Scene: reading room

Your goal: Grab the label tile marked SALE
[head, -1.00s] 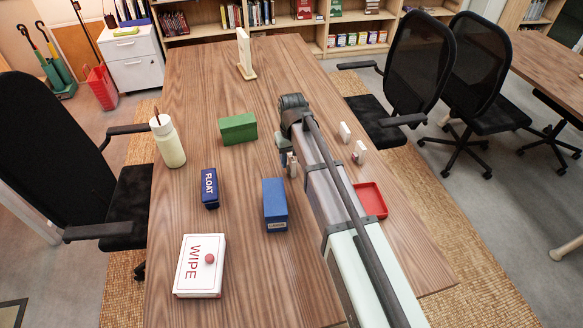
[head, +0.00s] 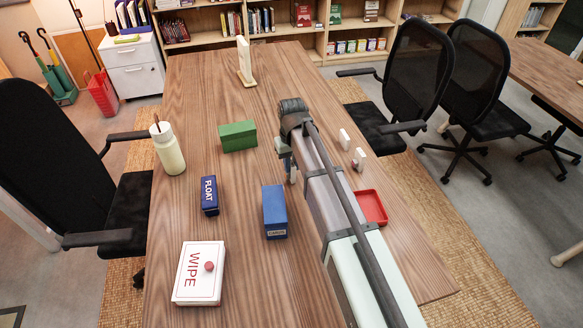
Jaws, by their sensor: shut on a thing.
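My gripper (head: 287,163) is low over the wooden table, mostly hidden behind my own arm. It is shut on a small pale piece, of which only a sliver shows; I cannot read any marking on it. Two small white tiles stand upright on the table right of my arm: a farther tile (head: 344,138) and a nearer tile (head: 359,157), which has a small dark reddish spot by its lower edge. No SALE lettering is readable on any tile from here.
A red tray (head: 371,207) lies right of my arm. The table's far middle (head: 205,90) is clear.

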